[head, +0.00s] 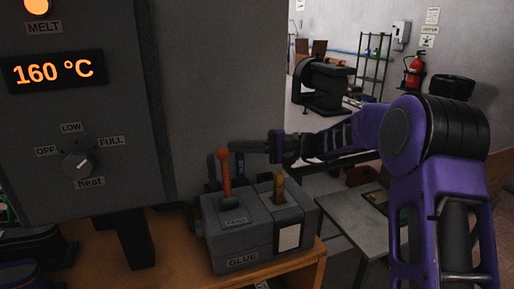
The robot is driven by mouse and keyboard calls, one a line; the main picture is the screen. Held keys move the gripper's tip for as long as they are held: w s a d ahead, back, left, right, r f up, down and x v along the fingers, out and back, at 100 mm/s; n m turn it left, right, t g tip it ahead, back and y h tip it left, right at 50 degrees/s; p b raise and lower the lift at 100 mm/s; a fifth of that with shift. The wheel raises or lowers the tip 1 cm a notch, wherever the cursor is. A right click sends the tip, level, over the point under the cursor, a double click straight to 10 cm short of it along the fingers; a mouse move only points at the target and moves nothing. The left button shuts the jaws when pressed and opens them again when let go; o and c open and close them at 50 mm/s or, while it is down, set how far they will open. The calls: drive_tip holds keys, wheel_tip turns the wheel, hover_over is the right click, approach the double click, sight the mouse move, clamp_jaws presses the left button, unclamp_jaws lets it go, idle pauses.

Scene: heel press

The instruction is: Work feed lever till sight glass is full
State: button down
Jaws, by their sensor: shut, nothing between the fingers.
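The feed lever (225,172) is an orange-red handle. It stands nearly upright on top of a grey box (225,240) marked FEED and GLUE. An amber upright piece (279,188) stands in the box top to the right of the lever. A pale panel (289,237) is on the box's right front face. I cannot tell for sure which of these is the sight glass, nor its level. My gripper (240,160) is shut and empty, reaching in from the right. It is just right of the lever's upper part; I cannot tell whether they touch.
The large grey machine (215,90) fills the left, with a 160 °C display (54,71), a lit MELT lamp (37,6) and a heat knob (77,165). The box sits on a wooden bench (180,245). A grey table (350,220) stands to the right under my arm.

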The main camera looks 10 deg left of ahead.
sight(225, 174)
drive_tip(key=s, duration=0.2)
drive_tip(key=s+a, duration=0.1)
drive_tip(key=shift+s+r, duration=0.3)
